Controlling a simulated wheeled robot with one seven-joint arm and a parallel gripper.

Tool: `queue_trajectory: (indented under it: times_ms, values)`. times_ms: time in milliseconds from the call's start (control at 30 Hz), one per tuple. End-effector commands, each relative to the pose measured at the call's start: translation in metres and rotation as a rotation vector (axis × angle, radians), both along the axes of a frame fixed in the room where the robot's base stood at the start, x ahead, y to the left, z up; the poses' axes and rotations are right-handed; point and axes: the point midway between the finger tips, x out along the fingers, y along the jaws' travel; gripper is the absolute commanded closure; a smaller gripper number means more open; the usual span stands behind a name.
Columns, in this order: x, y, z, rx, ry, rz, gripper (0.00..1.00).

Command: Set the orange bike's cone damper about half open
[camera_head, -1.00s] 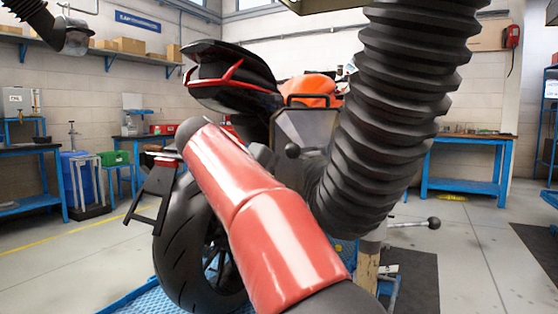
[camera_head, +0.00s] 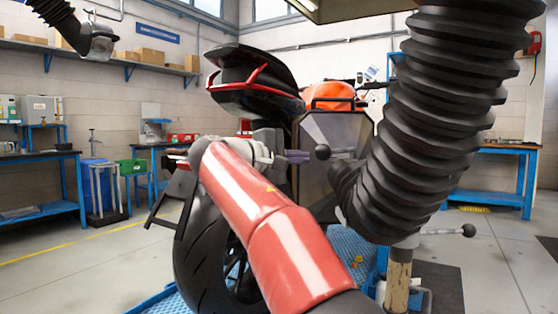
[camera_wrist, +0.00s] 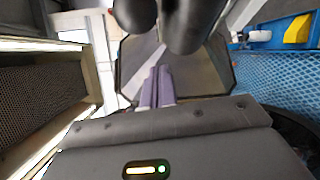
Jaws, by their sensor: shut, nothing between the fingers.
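The orange bike (camera_head: 333,92) stands behind my red arm, its lower part largely hidden. A grey, angular extraction cone (camera_head: 312,176) hangs at its rear, at the end of a thick black hose (camera_head: 432,110). A short lever with a round black knob (camera_head: 323,152) shows in front of the cone, pointing left. My gripper (camera_head: 308,157) is shut and empty, its purple fingertips just left of the knob; I cannot tell if they touch. In the wrist view my shut fingers (camera_wrist: 160,72) point at the cone's mouth (camera_wrist: 205,75). Dark rounded shapes at the top cannot be identified surely.
A second lever with a black knob (camera_head: 468,230) sticks out right, below the hose. A blue mesh platform (camera_head: 350,245) lies under the bike. Blue benches (camera_head: 490,197) stand at the right back and left. Open floor lies at the left.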

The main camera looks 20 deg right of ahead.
Motion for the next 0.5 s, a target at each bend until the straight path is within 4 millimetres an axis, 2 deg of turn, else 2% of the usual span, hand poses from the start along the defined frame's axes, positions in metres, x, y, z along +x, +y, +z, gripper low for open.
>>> queue_trajectory:
  times_ms: [33,100,233,500]
  values:
    - [-0.001,-0.008,-0.001,0.000,-0.002,-0.002,1.00]
    - [-0.016,-0.004,0.002,-0.001,-0.003,0.001,1.00]
    - [-0.030,-0.003,0.005,-0.001,-0.003,0.000,1.00]
    - [-0.038,-0.002,0.008,0.000,0.000,0.001,1.00]
